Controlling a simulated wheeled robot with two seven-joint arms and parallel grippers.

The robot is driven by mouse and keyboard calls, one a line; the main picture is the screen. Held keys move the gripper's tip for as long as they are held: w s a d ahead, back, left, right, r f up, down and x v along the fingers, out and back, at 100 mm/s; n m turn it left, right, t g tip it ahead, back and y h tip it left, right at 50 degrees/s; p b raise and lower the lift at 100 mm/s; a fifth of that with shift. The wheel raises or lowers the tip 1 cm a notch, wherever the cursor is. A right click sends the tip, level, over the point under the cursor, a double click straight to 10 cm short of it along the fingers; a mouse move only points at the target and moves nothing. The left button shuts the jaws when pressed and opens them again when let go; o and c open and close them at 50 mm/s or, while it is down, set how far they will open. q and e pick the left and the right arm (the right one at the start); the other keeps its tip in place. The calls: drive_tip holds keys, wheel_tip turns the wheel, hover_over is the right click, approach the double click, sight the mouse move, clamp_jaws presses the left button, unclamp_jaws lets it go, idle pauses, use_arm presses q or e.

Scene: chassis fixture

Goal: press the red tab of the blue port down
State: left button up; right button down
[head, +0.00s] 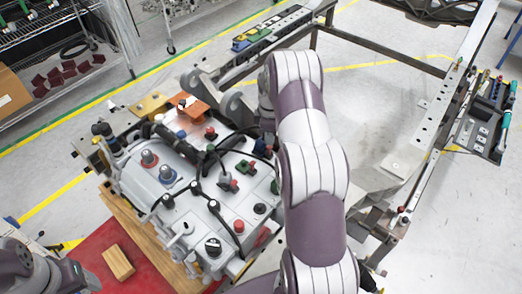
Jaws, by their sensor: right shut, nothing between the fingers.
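A grey chassis unit (215,205) with cables, caps and ports stands in the middle left. A small dark blue port (261,147) sits at its right side, close beside my right arm. Its red tab is too small and too covered to make out. My right gripper (269,138) points down next to the blue port, shut and empty. Its fingertips are mostly hidden, so I cannot tell whether they touch the port. My left arm shows only at the lower left corner; its gripper is out of the picture.
Green connectors with red parts (228,184) and black cables lie close to the left of the port. A metal frame (410,150) stands behind and to the right. A wooden block (118,262) lies on a red mat (95,255). Shelves (60,60) stand at upper left.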

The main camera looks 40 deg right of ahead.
drive_tip(key=shift+f+b, duration=0.8)
drive_tip(key=shift+f, duration=0.5)
drive_tip(key=shift+r, duration=0.1)
wheel_tip(320, 180, up, 7)
drive_tip(key=p, duration=0.5)
